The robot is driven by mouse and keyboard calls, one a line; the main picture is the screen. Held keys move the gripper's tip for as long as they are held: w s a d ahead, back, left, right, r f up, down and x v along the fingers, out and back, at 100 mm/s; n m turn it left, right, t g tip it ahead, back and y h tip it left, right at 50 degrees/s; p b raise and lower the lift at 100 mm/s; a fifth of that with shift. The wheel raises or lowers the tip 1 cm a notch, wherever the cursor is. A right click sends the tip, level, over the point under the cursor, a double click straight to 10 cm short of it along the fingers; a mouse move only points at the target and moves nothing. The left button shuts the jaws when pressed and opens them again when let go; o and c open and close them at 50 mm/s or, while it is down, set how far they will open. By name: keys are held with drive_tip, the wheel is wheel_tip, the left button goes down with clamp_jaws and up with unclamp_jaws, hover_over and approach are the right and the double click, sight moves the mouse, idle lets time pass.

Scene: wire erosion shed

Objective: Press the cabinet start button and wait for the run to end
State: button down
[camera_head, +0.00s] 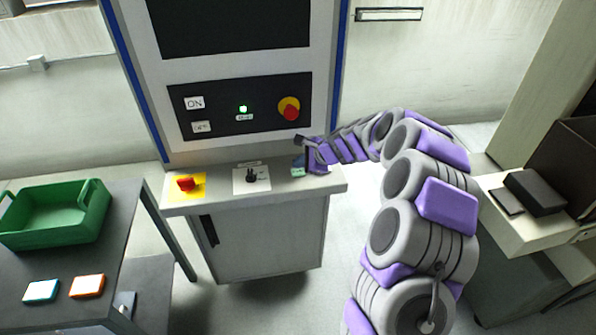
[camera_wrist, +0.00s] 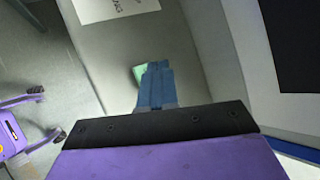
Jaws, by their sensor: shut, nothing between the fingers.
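The cabinet (camera_head: 265,235) stands in the middle, with a black panel above a pale ledge. A small green piece (camera_head: 298,172) on the right of the ledge is mostly hidden by my gripper (camera_head: 299,161); I cannot tell if it is the start button. In the wrist view the shut, empty blue fingers (camera_wrist: 155,70) overlap the green piece (camera_wrist: 139,74); I cannot tell if they touch it. On the panel, a green lamp (camera_head: 243,109) glows between white labelled buttons (camera_head: 195,102) and a red knob on yellow (camera_head: 290,109).
The ledge also holds a red switch on a yellow plate (camera_head: 186,184) and a black selector on a white plate (camera_head: 252,177). A table with a green crate (camera_head: 85,232) stands left. A pale bench (camera_head: 515,228) with black boxes stands right. Floor shows between them.

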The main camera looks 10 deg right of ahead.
sight(300, 173)
drive_tip(key=shift+r+p, duration=2.35)
drive_tip(key=shift+r, duration=0.25)
drive_tip(key=shift+f, duration=0.1)
drive_tip(key=s+a+r+n+g, duration=0.2)
drive_tip(key=s+a+r+n, duration=0.15)
drive_tip(key=s, duration=0.35)
drive_tip(key=s+a+r+n+g, duration=0.1)
drive_tip(key=s+a+r+n, duration=0.25)
drive_tip(key=s, duration=0.45)
drive_tip(key=s+a+r+n+g, duration=0.2)
drive_tip(key=s+a+n, duration=0.15)
drive_tip(key=s, duration=0.35)
drive_tip(key=s+d+n+g+h, duration=0.1)
drive_tip(key=s+d+n+h, duration=0.2)
drive_tip(key=s, duration=1.2)
drive_tip(key=s+d+n+g+h, duration=0.2)
drive_tip(key=s+d+n, duration=0.3)
drive_tip(key=s, duration=0.9)
drive_tip(key=shift+s+d+g+h, duration=0.35)
drive_tip(key=shift+d+h, duration=0.25)
drive_tip(key=shift+d, duration=0.4)
drive_tip(key=shift+f, duration=0.1)
